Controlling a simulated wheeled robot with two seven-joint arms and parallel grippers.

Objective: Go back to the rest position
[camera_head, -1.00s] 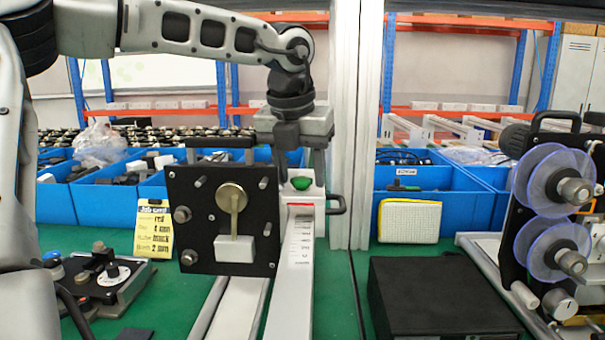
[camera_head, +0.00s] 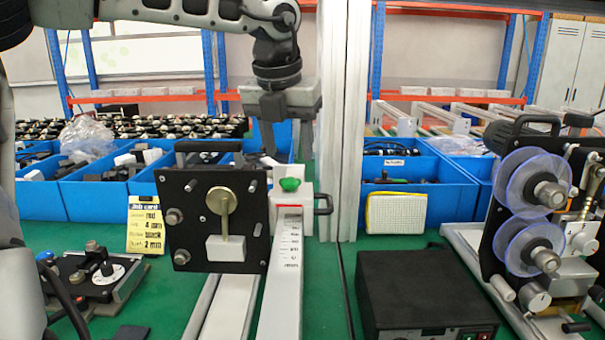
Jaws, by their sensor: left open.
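My left arm comes in from the upper left, and my left gripper (camera_head: 270,135) hangs pointing down behind the black plate unit. Its fingers are seen partly edge-on, with nothing visible in them. Below and in front of it is the black square plate (camera_head: 190,235) with a brass lever, beside a white rail (camera_head: 282,275) with a green knob (camera_head: 290,184) on top. The gripper is above and left of the green knob, apart from it. My right gripper is not in view.
Blue bins (camera_head: 95,200) line the back of the green bench (camera_head: 120,235). A yellow job card (camera_head: 146,225) stands at left. A black box (camera_head: 420,290) and a reel machine (camera_head: 530,210) stand at right. A pale upright post (camera_head: 330,120) rises mid-view.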

